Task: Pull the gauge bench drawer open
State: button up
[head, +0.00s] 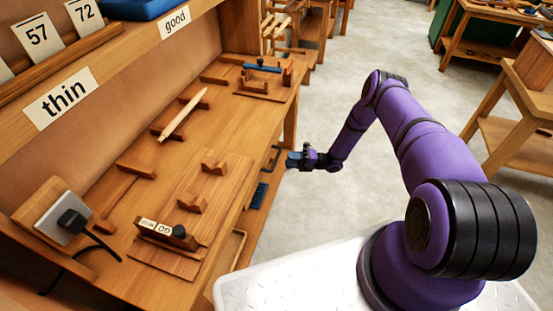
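The gauge bench (228,160) is a wooden workbench running along the left, with its front edge facing the aisle. A dark curved bar (275,156), which looks like a drawer handle, stands out from the front of the bench. The drawer front itself is mostly hidden below the bench top, and I cannot tell whether it is shut. My gripper (291,159) is at the end of the purple arm, level and pointing left at the bench front. Its tip is just right of the dark bar. It is too small to tell whether the fingers are apart or touch the bar.
A blue brush (258,195) lies low beside the bench front. Wooden rests, a pale tapered rod (184,114) and a gauge block with number tiles (166,230) are on the bench top. A wooden stand (515,120) is at the right. The grey floor between is clear.

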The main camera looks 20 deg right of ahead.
aim_at(277, 158)
jog(key=shift+x, duration=3.1)
jog(key=shift+d, duration=0.1)
grip_shut()
